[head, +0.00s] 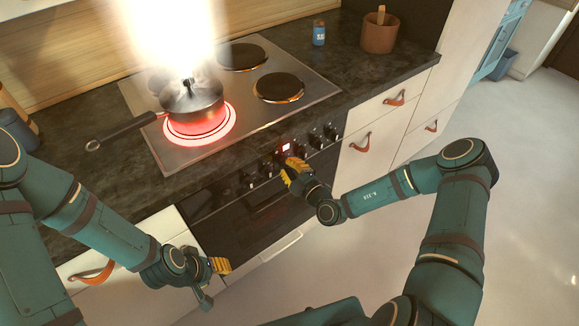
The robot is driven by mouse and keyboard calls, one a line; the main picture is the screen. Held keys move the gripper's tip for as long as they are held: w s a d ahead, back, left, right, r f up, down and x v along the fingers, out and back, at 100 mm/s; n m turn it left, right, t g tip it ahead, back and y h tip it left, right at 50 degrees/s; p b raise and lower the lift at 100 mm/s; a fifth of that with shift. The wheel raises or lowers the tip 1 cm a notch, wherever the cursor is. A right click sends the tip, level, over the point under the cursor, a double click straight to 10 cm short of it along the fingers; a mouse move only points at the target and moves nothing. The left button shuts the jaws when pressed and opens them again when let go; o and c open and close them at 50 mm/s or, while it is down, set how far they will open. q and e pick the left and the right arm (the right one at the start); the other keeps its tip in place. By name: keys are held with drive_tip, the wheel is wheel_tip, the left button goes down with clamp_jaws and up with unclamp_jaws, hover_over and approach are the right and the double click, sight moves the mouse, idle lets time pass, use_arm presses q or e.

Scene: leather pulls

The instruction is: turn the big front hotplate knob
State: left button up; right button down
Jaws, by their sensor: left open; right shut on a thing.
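The big front hotplate (234,127) glows red under a saucepan (192,108) with a lid and a long handle. Black knobs (316,139) line the front panel of the cooker, on both sides of a small red display (286,147). My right gripper (288,164) has its yellow fingers shut at this row, just below the display. The knob between its fingers is hidden by them, so its turn angle cannot be read. My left gripper (220,266) is open and empty, low in front of the cabinet, left of the oven door, away from the knobs.
A bright white plume (170,35) rises above the saucepan. Dark unlit hotplates (278,87) lie behind and to the right. A blue jar (319,33) and a utensil pot (379,36) stand on the counter. Drawers with leather pulls (360,143) flank the oven. The floor at right is clear.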

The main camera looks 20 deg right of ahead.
drive_tip(key=shift+r+n+p, duration=0.2)
drive_tip(key=shift+n+p, duration=0.5)
drive_tip(key=shift+p, duration=0.35)
drive_tip(key=shift+w+n+p, duration=0.1)
drive_tip(key=shift+n+p, duration=4.35)
drive_tip(key=shift+n, duration=0.75)
drive_tip(key=shift+f, duration=0.1)
drive_tip(key=c, duration=1)
unclamp_jaws()
